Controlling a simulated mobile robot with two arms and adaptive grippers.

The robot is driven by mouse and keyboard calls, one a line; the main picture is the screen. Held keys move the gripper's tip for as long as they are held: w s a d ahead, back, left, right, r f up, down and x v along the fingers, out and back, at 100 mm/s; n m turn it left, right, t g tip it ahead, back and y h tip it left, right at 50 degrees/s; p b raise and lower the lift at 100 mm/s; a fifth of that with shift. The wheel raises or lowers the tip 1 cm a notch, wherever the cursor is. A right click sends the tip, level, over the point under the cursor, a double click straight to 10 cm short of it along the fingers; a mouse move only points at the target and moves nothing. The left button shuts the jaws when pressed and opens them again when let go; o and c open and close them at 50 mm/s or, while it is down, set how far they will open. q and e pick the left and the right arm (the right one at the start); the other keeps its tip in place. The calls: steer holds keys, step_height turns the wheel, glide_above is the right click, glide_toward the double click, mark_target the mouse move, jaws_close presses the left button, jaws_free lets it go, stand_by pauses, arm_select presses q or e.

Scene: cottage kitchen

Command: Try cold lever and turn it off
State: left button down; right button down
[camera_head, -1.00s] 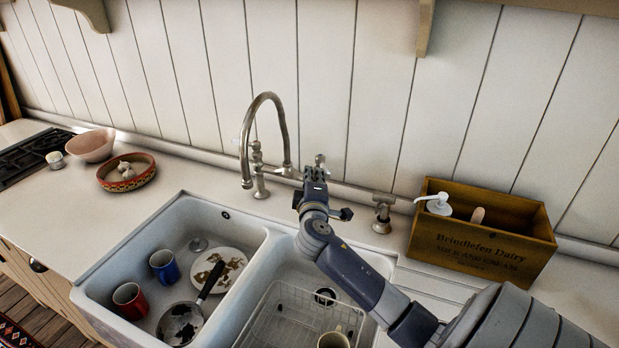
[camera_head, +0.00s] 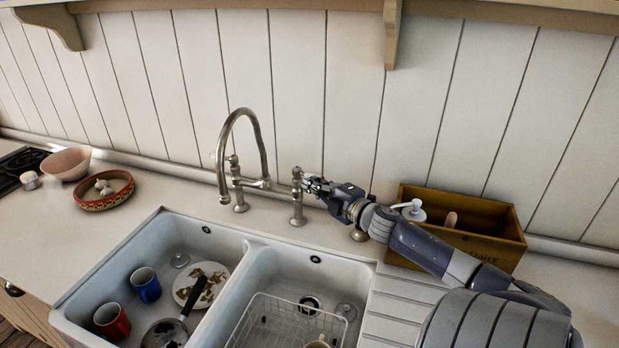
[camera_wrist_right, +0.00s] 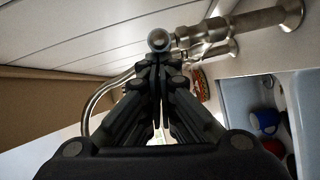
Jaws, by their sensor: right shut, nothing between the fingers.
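The metal tap (camera_head: 262,140) stands behind the double sink, with a high curved spout and two pillars. The left pillar (camera_head: 236,185) is clear of my arm. The right pillar (camera_head: 297,205) has its lever top (camera_head: 297,173) right at my right gripper (camera_head: 307,184). That gripper is shut and empty, reaching in from the right. In the right wrist view the shut fingertips (camera_wrist_right: 158,60) lie just below the round end of a metal tap part (camera_wrist_right: 159,40); I cannot tell whether they touch. The levers' hot or cold marks cannot be read. No water stream is visible. My left gripper is out of view.
The left basin holds a blue mug (camera_head: 146,285), a red mug (camera_head: 112,321), a plate (camera_head: 186,292) and a pan (camera_head: 166,333). A wire rack (camera_head: 262,299) sits in the right basin. A wooden box (camera_head: 513,254) and a soap pump (camera_head: 411,211) stand close to my right arm.

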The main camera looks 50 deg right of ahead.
steer(key=shift+s+d+n+y, duration=0.1)
steer(key=shift+d+n+y, duration=0.55)
steer(key=shift+y, duration=0.25)
steer(key=shift+d, duration=0.2)
steer(key=shift+r, duration=0.1)
step_height(320, 180, up, 10)
stand_by(0.5)
steer(key=shift+f, duration=0.25)
